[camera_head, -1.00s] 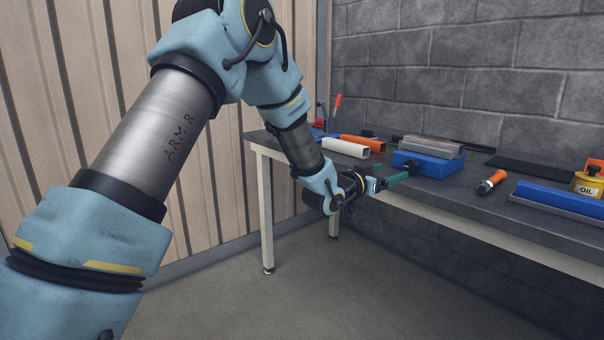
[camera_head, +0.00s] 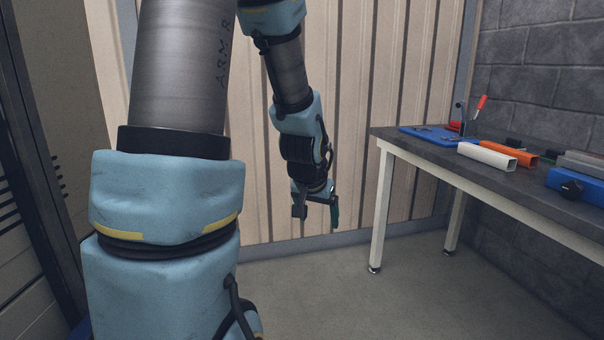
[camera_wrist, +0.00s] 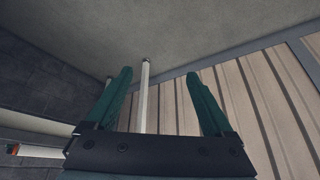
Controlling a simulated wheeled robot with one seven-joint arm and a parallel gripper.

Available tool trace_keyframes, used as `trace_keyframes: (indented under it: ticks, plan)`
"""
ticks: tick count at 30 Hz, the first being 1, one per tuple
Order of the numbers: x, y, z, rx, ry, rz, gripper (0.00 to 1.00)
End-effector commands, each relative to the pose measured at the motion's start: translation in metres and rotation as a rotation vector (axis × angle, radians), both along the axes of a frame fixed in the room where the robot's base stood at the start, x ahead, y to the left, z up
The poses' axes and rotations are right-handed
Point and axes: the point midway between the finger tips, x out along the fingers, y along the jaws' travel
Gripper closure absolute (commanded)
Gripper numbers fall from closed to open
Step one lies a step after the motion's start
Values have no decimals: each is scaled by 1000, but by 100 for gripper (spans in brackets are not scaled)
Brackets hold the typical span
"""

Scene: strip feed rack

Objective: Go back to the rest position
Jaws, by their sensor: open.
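My gripper (camera_head: 318,212) hangs pointing down in the head view, in front of the beige panelled wall and left of the workbench. It is clear of the bench. In the wrist view my gripper (camera_wrist: 160,85) shows two green fingers spread wide apart with nothing between them. Behind the fingers are the floor, the panelled wall and a white bench leg.
The workbench (camera_head: 420,150) stands at the right. It bears a blue plate (camera_head: 425,135), a white tube (camera_head: 486,157), an orange tube (camera_head: 507,153) and a blue block (camera_head: 577,187). A dark cabinet (camera_head: 30,170) stands at the far left. The floor below my gripper is clear.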

Motion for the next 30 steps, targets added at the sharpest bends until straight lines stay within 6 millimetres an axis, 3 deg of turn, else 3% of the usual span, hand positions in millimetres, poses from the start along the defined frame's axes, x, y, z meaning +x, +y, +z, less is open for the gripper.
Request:
trace_keyframes:
  ticks: [1,3,10,12,24,30]
  plan:
    - [-16,24,-1,15,50,55,14]
    - [-39,50,-3,31,125,121,14]
    - [-120,107,-7,45,353,306,14]
    - [-119,105,16,47,354,299,14]
    - [-117,104,105,48,351,295,14]
    - [-117,104,125,48,350,294,14]
